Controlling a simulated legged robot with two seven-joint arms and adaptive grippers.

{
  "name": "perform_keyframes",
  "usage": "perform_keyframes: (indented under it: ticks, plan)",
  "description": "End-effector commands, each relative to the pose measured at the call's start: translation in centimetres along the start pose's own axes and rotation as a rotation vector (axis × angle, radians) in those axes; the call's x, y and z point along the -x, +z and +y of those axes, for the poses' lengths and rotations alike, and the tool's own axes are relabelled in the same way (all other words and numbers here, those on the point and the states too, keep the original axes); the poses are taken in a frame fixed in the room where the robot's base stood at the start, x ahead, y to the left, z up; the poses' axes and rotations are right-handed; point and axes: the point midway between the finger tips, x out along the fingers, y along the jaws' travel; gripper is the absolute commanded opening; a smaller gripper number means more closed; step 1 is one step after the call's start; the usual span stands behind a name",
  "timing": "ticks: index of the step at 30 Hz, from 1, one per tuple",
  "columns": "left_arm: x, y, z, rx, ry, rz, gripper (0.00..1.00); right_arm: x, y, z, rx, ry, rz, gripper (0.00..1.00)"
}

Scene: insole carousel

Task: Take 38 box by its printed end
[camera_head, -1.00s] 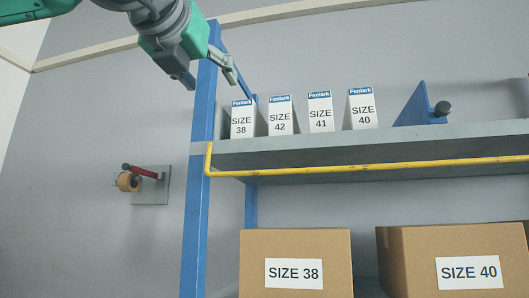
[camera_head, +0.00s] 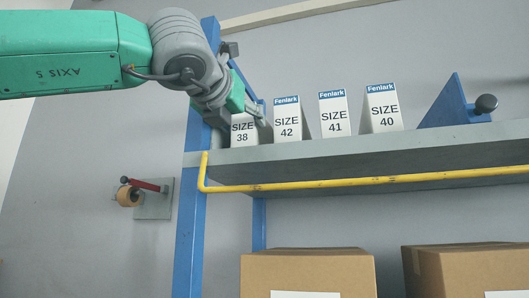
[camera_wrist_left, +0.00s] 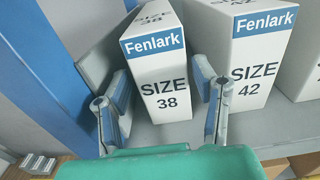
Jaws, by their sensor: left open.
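The white 38 box (camera_head: 243,132) with a blue Fenlark band stands upright at the left end of the shelf. My left gripper (camera_head: 238,110) is in front of it and hides its top in the head view. In the left wrist view the printed end of the 38 box (camera_wrist_left: 162,84) sits between the two open fingers of my left gripper (camera_wrist_left: 160,88). One finger is left of the box, the other lies in the gap before the 42 box (camera_wrist_left: 252,75). I cannot tell if either finger touches. My right gripper is not in view.
The 42 box (camera_head: 287,118), 41 box (camera_head: 334,114) and 40 box (camera_head: 382,110) stand to the right on the shelf (camera_head: 330,158). A blue post (camera_head: 193,215) is close at left. A yellow rail (camera_head: 350,183) runs along the shelf front. Cartons (camera_head: 305,272) sit below.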

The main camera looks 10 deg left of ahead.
Motion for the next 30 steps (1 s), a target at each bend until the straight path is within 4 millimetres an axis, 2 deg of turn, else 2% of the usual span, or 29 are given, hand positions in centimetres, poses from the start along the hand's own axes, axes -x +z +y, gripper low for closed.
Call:
perform_keyframes:
  ticks: [10,17,18,20,21,22,30]
  plan:
    - [-4.8,-0.1,0.0,-0.001,0.001,0.003,0.53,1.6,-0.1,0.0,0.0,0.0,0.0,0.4]
    - [-5.0,-0.1,0.0,0.0,0.0,0.0,0.53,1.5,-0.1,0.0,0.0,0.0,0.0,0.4]
    - [-4.9,-0.1,0.0,0.0,0.0,-0.001,0.5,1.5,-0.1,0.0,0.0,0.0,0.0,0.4]
    - [-4.9,-0.1,0.0,0.0,0.0,0.0,0.29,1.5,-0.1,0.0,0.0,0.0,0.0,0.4]
    - [-5.0,-0.1,0.0,0.0,0.0,0.0,0.15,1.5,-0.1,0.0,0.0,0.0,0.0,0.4]
    - [-5.0,-0.2,0.0,0.0,0.001,0.0,0.09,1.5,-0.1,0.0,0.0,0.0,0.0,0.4]
    - [-5.1,-0.1,0.0,0.0,0.001,0.0,0.09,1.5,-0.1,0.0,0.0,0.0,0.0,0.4]
